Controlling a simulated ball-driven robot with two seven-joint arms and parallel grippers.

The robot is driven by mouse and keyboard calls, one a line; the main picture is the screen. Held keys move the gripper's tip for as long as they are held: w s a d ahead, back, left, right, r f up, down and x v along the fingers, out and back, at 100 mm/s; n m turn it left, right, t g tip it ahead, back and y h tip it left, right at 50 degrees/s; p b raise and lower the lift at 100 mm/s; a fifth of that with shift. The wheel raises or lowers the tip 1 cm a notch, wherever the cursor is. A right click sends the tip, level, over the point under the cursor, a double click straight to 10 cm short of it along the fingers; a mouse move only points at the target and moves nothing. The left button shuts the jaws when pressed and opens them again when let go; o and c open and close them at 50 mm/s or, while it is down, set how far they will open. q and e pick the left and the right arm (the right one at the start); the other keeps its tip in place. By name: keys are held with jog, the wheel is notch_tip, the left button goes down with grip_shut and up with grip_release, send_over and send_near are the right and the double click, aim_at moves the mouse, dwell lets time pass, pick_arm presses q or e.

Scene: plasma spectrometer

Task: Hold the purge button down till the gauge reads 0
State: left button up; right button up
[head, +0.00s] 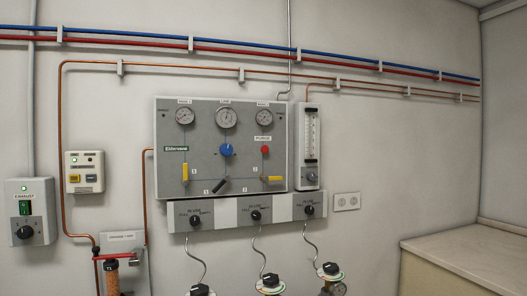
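The red purge button (265,149) is on the right part of a grey wall panel (205,140), under a small label that reads PURGE. Three round gauges sit along the panel's top: a left gauge (184,116), a middle gauge (226,118) and a right gauge (264,117). Their needles are too small to read. A blue knob (227,150) is left of the button. Neither of my grippers shows in the head view, and nothing touches the button.
Yellow-handled valves (185,172) and a black lever (221,186) are on the panel. A flow meter (312,140) stands at its right. Below are a grey strip with black knobs (255,215) and several bottle regulators (270,282). A beige counter (470,255) is at right.

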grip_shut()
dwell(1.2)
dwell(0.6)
